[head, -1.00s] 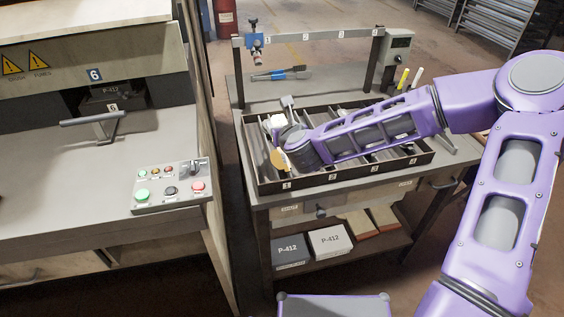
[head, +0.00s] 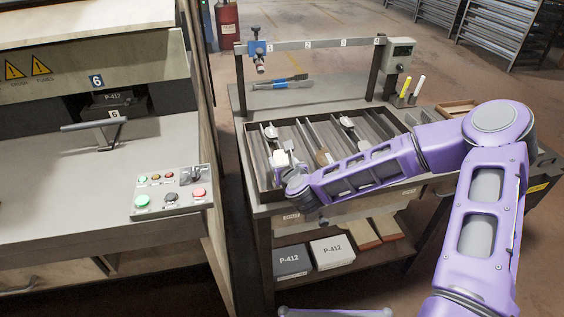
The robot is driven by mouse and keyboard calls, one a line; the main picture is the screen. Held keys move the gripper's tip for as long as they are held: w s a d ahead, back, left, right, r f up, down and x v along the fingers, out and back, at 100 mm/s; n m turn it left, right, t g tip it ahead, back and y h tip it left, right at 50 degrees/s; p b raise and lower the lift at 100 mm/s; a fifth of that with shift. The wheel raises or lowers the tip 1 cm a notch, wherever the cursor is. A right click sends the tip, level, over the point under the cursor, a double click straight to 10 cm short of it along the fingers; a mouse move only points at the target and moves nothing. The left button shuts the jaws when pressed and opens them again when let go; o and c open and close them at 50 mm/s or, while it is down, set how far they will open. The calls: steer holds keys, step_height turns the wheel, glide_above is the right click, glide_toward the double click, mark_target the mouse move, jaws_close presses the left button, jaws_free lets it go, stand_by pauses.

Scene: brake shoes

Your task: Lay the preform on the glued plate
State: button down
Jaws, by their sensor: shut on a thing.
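My gripper (head: 283,162) is at the left front of the divided tray (head: 253,180), low over its front edge, partly covered by my own wrist. The jaws are shut, but what is between them is hidden in this view. A tan piece showed just under the gripper a second ago, and it does not show in the tray now; I take it for the preform. I cannot make out the glued plate. A brown piece (head: 323,157) lies in a middle compartment.
The tray has several slots with thin upright dividers. A press bench (head: 80,190) with a button panel (head: 172,190) is at left.

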steer(key=shift+f, duration=0.1)
steer(key=shift+c, duration=1)
jaws_free()
steer(key=shift+s+r, duration=0.2)
steer(key=shift+r, duration=0.05)
steer(key=p+v, duration=0.1)
steer(key=v, duration=1)
steer(key=shift+s, duration=0.3)
